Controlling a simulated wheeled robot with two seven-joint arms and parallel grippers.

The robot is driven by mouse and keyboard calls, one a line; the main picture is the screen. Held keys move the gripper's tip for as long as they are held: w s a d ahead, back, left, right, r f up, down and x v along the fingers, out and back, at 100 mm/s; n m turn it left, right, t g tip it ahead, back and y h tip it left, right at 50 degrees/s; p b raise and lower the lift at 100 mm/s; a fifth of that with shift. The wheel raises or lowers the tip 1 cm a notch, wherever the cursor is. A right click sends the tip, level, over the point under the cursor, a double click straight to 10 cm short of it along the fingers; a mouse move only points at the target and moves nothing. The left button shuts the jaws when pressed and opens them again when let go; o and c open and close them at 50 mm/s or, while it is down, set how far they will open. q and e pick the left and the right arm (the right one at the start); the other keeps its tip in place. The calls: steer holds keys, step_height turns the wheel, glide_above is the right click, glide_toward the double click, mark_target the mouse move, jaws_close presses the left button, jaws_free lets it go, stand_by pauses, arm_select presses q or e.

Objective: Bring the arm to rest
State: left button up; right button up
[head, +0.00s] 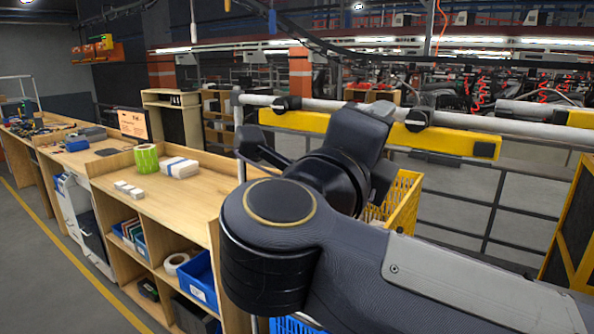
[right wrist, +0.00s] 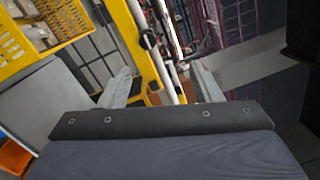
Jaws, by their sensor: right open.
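My right arm (head: 300,235) comes in from the lower right of the head view and fills the middle. It is bent, with its dark wrist links (head: 345,160) raised in front of the railing. In the right wrist view my right gripper (right wrist: 162,88) shows two pale fingers spread wide apart, with nothing held between them. Beyond the fingers are a yellow bar and pale pipes. My left arm and left gripper are in neither view.
A wooden bench (head: 170,198) with white packages (head: 179,168) and a green-white roll (head: 146,158) stands left. A yellow crate (head: 404,205) sits partly behind my arm. A pale pipe (head: 480,122) and yellow bar (head: 300,121) cross behind it. Floor is open at far left.

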step_height(320, 180, up, 2)
steer(key=w+d+n+t+y, duration=0.3)
steer(key=n+t+y, duration=0.3)
steer(key=n, duration=0.2)
step_height(320, 180, down, 10)
steer(key=n+g+y, duration=0.3)
steer(key=n+y, duration=0.6)
steer(key=n, duration=0.3)
steer(key=s+d+f+n+g, duration=0.2)
steer(key=s+f+g, duration=0.2)
steer(key=f, duration=0.7)
steer(key=s+d+f+n+g+h, duration=0.1)
steer(key=s+d+f+g, duration=0.2)
steer(key=s+f, duration=0.6)
steer(key=s+d+f+n+g, duration=0.2)
steer(key=s+f+g, duration=0.4)
steer(key=f, duration=0.7)
steer(key=shift+s+d+f+n+g+h+b, duration=0.15)
steer(key=shift+s+d+n+g+h+b, duration=0.25)
steer(key=shift+d, duration=0.35)
